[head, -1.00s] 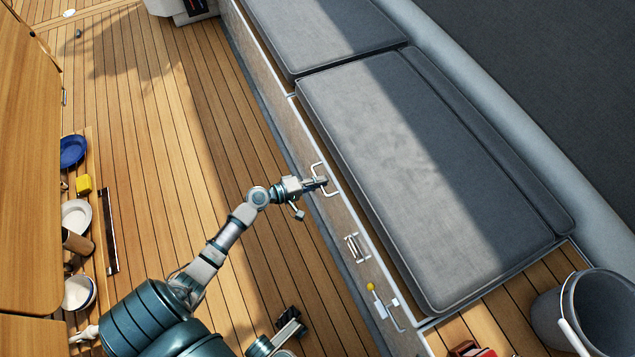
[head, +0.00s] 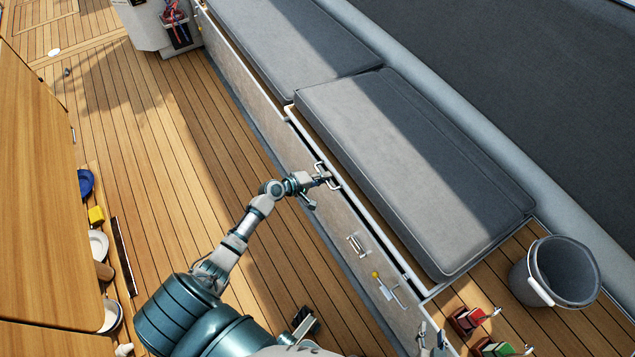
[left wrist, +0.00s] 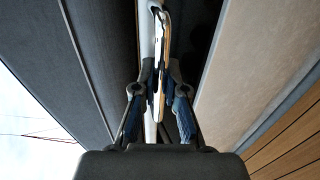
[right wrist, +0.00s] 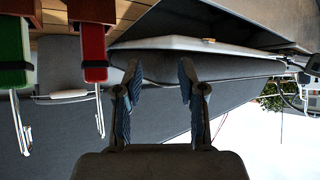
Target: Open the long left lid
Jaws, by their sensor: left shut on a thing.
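The long lid (head: 400,165) is the near bench section topped by a grey cushion. Its front edge appears tilted up a little, with the cushion's thick front side showing above the locker's pale rim.
Another cushion (head: 290,40) lies beyond the lid. Dishes line the left side; the wooden floor (head: 150,120) between is mostly clear.

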